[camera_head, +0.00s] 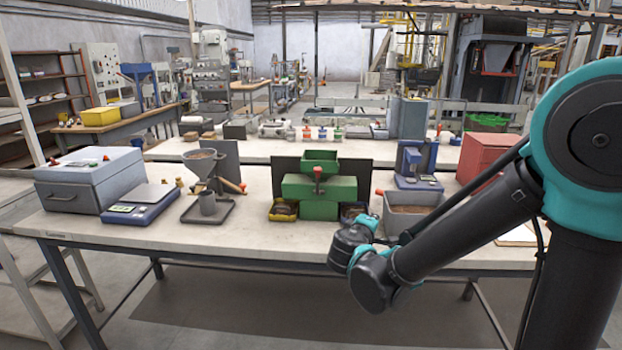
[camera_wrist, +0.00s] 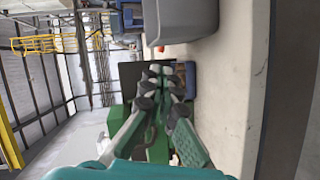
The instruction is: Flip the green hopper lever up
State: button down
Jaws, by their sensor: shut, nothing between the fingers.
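The green hopper machine (camera_head: 320,197) stands mid-table with a green funnel on top. A small lever with a red knob (camera_head: 318,172) shows at its front below the funnel; I cannot tell whether it is flipped up or down. In the wrist view, parts of the green machine (camera_wrist: 157,150) show between and beside my fingers, and the lever is not distinguishable. My gripper (camera_wrist: 165,72) is shut and empty, its fingertips together. In the head view, its fingers are hidden behind my wrist, which is to the right of the machine and nearer the camera.
A grey bin of pellets (camera_head: 405,222) with a red knob stands right of the machine. A yellow bin (camera_head: 283,211) and a blue bin (camera_wrist: 190,78) flank the machine. A grey funnel stand (camera_head: 207,208), blue scale (camera_head: 142,204) and grey box (camera_head: 92,185) are left. The table's front strip is clear.

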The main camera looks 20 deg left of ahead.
aim_at(318, 182)
jog(key=s+a+r+n+t+y, duration=0.2)
jog(key=s+a+r+n+y, duration=0.15)
jog(key=a, duration=0.65)
jog(key=s+a+r+n+t+y, duration=0.25)
jog(key=s+a, duration=0.25)
jog(key=a, duration=0.5)
jog(key=d+x, duration=0.2)
jog(key=x, duration=1.1)
jog(key=shift+w+r+y, duration=0.25)
jog(key=shift+y, duration=0.05)
jog(key=shift+d+g, duration=0.1)
jog(key=shift+g, duration=0.15)
jog(key=shift+w, duration=0.1)
